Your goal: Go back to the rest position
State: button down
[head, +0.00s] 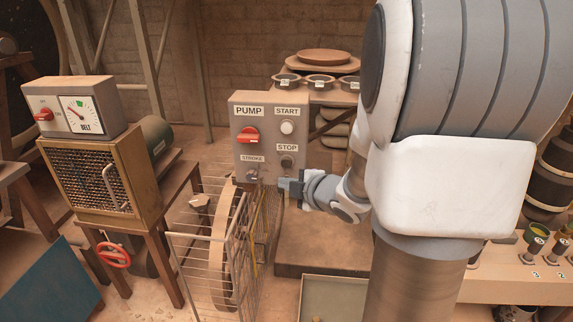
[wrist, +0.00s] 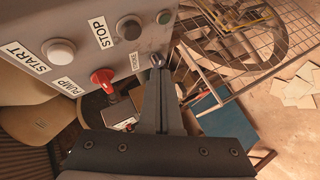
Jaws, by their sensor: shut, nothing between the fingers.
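My gripper (head: 284,187) is in front of the lower part of the grey pump control box (head: 243,116), close to the STROKE knob (head: 252,175). In the wrist view my gripper (wrist: 159,68) is shut and empty, with its fingertips beside the small dark STROKE knob (wrist: 156,61). I cannot tell whether they touch it. The box carries a red PUMP switch (head: 248,135), a pale START button (head: 287,127) and a dark STOP button (head: 287,162). My arm crosses the right half of the head view and hides what is behind it.
A wire cage (head: 232,240) around a wheel stands below the box. To the left are a brown machine with a BELT gauge box (head: 75,108) and a red handwheel (head: 113,255). Bowls (head: 319,80) stand on a shelf behind. Labelled cups (head: 535,245) stand at the right.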

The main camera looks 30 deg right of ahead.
dwell(0.4)
jog(key=s+a+r+m+g+h+p, duration=0.2)
jog(key=s+a+r+m+h, duration=0.15)
jog(key=a+r+m, duration=0.65)
jog(key=s+a+f+m+g+y+b, duration=0.1)
jog(key=s+a+m+g, duration=0.15)
jog(key=s, duration=0.65)
jog(key=s+a+f+m+g+y+b, duration=0.1)
jog(key=s+a+f+m+g, duration=0.15)
jog(key=s, duration=0.65)
notch_tip(320, 180, up, 25)
jog(key=s+d+p, duration=0.1)
jog(key=p, duration=2.3)
jog(key=shift+d+f+m, duration=0.1)
jog(key=shift+m, duration=0.2)
